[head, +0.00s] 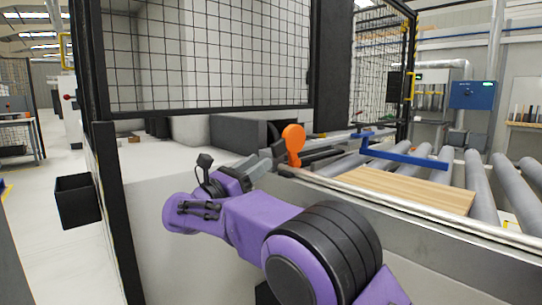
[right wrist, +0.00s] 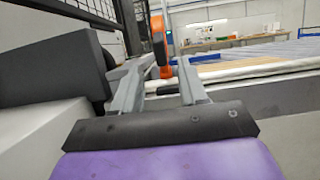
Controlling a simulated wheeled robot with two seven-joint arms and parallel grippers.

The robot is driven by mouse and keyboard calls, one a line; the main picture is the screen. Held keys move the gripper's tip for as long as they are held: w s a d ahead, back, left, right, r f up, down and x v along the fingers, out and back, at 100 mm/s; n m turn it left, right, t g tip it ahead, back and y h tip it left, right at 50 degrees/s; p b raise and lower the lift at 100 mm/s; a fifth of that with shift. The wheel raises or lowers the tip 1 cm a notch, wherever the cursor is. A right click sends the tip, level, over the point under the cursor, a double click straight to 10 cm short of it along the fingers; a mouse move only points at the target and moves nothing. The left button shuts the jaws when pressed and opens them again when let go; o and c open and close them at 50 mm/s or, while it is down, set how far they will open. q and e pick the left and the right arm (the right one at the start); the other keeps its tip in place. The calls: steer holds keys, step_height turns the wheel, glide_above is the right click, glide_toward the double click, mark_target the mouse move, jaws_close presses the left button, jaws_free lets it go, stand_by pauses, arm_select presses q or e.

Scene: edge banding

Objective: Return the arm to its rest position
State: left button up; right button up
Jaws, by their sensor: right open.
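My right arm, purple with black bands, reaches in from the lower right of the head view. Its grey right gripper (head: 262,163) is at the end, above the pale ledge by the machine. In the right wrist view the two grey fingers of the right gripper (right wrist: 160,68) stand apart, with nothing held between them. An orange paddle-shaped part (head: 293,140) stands just beyond the fingertips in the head view. The orange part (right wrist: 158,35) also shows beyond the gap between the fingers in the right wrist view. My left gripper is not in view.
A wooden board (head: 405,188) lies on the roller conveyor (head: 483,185) at the right, near a blue bar (head: 400,155). A black-framed mesh guard (head: 210,55) stands behind the arm. A black bin (head: 77,200) hangs at the left. The floor (head: 50,255) is clear there.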

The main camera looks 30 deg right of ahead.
steer(key=v, duration=0.3)
stand_by(0.5)
